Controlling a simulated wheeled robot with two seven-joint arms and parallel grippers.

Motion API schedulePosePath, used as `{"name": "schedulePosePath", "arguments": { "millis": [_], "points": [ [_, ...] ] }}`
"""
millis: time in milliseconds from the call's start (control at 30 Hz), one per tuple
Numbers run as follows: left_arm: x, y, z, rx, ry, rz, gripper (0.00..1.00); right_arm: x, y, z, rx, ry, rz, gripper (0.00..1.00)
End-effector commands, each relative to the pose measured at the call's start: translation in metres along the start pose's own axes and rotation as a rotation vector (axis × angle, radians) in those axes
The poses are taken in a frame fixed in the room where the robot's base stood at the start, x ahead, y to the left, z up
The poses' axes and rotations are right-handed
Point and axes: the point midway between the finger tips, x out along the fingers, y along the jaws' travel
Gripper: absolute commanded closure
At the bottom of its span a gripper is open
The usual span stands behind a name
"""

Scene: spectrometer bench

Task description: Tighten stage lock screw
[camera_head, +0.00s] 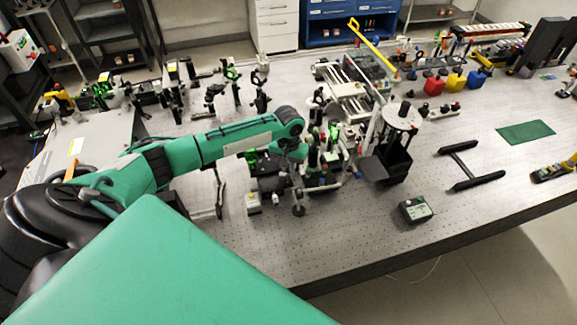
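My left arm comes in from the left and reaches over the optical bench (330,250). Its wrist bends down at a cluster of dark stage parts (268,184) near the middle of the bench. My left gripper (298,186) points down among these parts and is small in the picture. I cannot tell whether its fingers are open or shut, or whether they touch anything. The stage lock screw cannot be made out; it is too small or hidden by the wrist and nearby parts. My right gripper is not in view.
Optical mounts (232,78) stand behind my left arm. A black stand with a round white plate (402,117) is to the right of the wrist. A small dark box (415,209) lies near the front edge. A green mat (525,132) lies right, with bare bench around it.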

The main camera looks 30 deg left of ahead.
Motion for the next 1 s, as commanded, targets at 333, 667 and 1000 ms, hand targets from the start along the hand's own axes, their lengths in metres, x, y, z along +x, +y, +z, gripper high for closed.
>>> {"name": "schedulePosePath", "arguments": {
  "millis": [333,667,1000],
  "points": [
    [-0.0005,-0.0002,-0.0006,0.067,0.001,0.000,1.00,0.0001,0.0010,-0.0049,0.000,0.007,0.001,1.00],
    [-0.0010,0.0000,-0.0011,0.316,0.003,0.000,1.00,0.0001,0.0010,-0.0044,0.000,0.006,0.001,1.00],
    [-0.0014,0.0001,-0.0014,0.639,0.004,-0.001,1.00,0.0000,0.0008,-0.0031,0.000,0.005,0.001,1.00]
  ]
}}
